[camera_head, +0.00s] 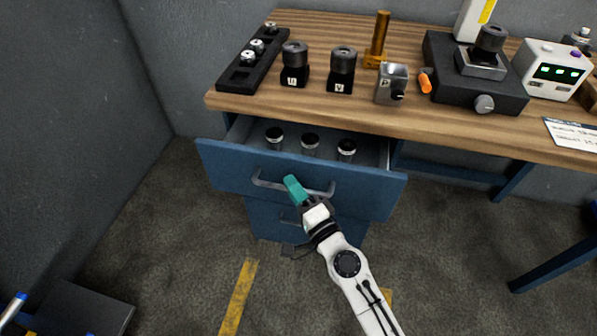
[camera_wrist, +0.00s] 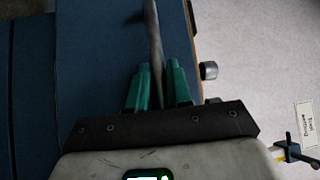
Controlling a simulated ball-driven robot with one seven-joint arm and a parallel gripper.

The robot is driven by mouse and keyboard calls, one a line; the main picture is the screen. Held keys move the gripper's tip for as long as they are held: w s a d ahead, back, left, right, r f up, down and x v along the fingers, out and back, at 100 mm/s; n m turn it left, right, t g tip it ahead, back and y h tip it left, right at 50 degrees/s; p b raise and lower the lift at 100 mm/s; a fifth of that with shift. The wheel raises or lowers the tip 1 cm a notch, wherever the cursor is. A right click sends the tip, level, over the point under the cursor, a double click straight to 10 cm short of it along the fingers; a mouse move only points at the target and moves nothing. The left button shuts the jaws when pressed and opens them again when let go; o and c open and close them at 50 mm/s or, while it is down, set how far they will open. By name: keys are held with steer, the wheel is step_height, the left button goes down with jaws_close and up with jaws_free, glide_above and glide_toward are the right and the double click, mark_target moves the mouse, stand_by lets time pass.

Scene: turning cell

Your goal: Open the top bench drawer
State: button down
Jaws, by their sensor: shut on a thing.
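The top bench drawer (camera_head: 230,170) is blue and stands pulled out from under the wooden bench top. Several dark jars with light lids stand inside it, among them one jar (camera_head: 310,144) near the middle. Its grey bar handle (camera_head: 268,184) runs across the front. My gripper (camera_head: 292,186) has teal fingers and is at the middle of this handle. In the wrist view the gripper (camera_wrist: 158,84) is shut on the handle (camera_wrist: 153,40), which passes between the fingers. The blue drawer front (camera_wrist: 100,50) lies behind it. The fingertips' exact contact is partly hidden.
A second blue drawer (camera_head: 262,222) with its own handle is below, shut. On the bench top (camera_head: 440,125) stand a black rack (camera_head: 240,75), two dark holders, a grey block (camera_head: 391,84) and a white meter (camera_head: 553,70). A bench leg (camera_head: 545,270) is at right. Floor in front is mostly clear.

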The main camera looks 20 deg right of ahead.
steer(key=s+a, duration=0.7)
steer(key=s, duration=0.3)
steer(key=s+a, duration=0.7)
steer(key=s, duration=0.2)
steer(key=shift+s+p, duration=0.4)
steer(key=shift+p, duration=0.05)
steer(key=shift+a, duration=0.1)
steer(key=c, duration=1.2)
jaws_free()
steer(key=shift+o, duration=0.2)
steer(key=b+v, duration=0.2)
steer(key=v, duration=0.8)
steer(key=shift+s, duration=0.4)
